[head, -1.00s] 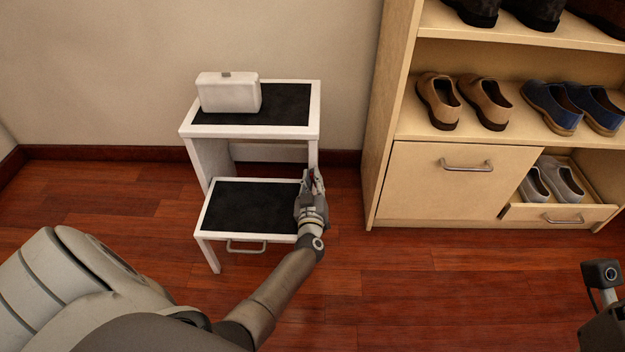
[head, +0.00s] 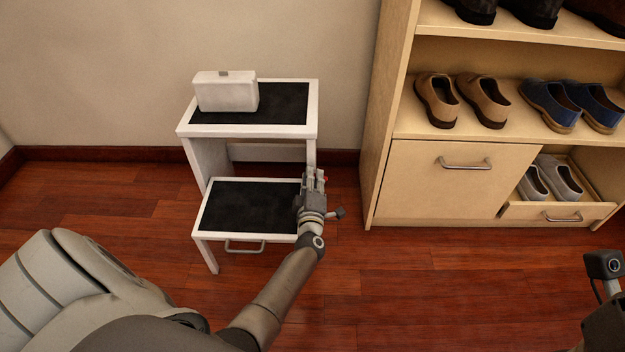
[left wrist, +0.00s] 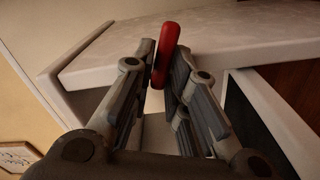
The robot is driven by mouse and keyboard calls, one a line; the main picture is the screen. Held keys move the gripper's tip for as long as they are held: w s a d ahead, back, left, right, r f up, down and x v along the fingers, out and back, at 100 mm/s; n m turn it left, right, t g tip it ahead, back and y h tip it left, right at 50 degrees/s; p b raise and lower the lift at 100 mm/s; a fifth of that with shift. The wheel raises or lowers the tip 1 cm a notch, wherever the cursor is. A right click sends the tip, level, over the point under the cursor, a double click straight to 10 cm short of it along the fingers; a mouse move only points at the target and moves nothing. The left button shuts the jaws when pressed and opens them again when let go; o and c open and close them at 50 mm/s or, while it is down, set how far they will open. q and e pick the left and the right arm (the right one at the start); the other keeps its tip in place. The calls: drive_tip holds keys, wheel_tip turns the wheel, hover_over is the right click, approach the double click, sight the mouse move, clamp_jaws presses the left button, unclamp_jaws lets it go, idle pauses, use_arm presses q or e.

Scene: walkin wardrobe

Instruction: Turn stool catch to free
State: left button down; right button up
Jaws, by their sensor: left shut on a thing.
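The white step stool (head: 186,130) stands against the wall, with black pads on its upper and lower steps. My left gripper (head: 314,180) is at the right side of the stool, beside the lower step. It is shut on the red catch, which sits between the fingertips in the left wrist view (left wrist: 162,68). The catch's pivot is hidden.
A white box-shaped bag (head: 226,93) stands on the stool's top step. A wooden shoe cabinet (head: 400,185) with several shoes stands to the right, its lower drawer (head: 560,214) pulled out. A strip of wooden floor (head: 346,235) between stool and cabinet is clear.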

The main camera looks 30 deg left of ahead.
use_arm(q)
drive_tip(key=shift+n, duration=0.8)
drive_tip(key=c, duration=1.5)
unclamp_jaws()
drive_tip(key=v, duration=0.7)
drive_tip(key=shift+s+d, duration=0.15)
drive_tip(key=shift+s, duration=0.1)
